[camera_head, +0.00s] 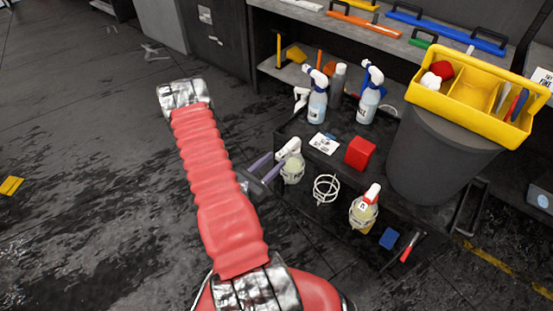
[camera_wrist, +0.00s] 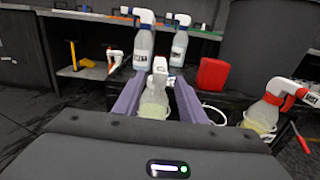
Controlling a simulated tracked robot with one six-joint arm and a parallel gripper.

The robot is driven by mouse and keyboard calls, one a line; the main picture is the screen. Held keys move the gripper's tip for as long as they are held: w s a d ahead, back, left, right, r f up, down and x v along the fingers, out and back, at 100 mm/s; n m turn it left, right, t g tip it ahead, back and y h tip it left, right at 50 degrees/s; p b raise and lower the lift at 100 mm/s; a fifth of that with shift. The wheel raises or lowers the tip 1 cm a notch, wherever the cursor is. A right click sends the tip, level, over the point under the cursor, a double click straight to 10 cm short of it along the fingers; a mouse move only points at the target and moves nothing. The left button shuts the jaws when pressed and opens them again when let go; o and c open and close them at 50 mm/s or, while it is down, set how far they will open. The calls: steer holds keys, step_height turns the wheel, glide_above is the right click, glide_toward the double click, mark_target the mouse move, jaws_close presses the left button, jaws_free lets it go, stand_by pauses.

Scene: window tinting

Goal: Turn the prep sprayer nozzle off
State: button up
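A spray bottle with a white head and pale yellowish liquid (camera_head: 292,168) stands upright at the left of the cart's front row; a holder ring around it is hard to make out. In the wrist view the same sprayer (camera_wrist: 155,98) sits between my two purple fingers, its white nozzle facing me. My gripper (camera_wrist: 159,80) is open, with a finger on each side of the sprayer and visible gaps. In the head view my gripper (camera_head: 268,170) is just left of that sprayer. A second yellowish sprayer with a red-and-white head (camera_head: 364,208) stands in a wire ring at the right. The nozzle's setting is too small to read.
An empty wire ring (camera_head: 326,189) lies between the two sprayers. Behind are a red block (camera_head: 360,152), a white card (camera_head: 324,143) and two blue-and-white sprayers (camera_head: 317,102) (camera_head: 369,99). A dark bin (camera_head: 430,160) with a yellow caddy (camera_head: 470,97) stands right. Floor at left is mostly clear.

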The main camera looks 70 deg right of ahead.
steer(key=shift+x, duration=1.2)
jaws_close()
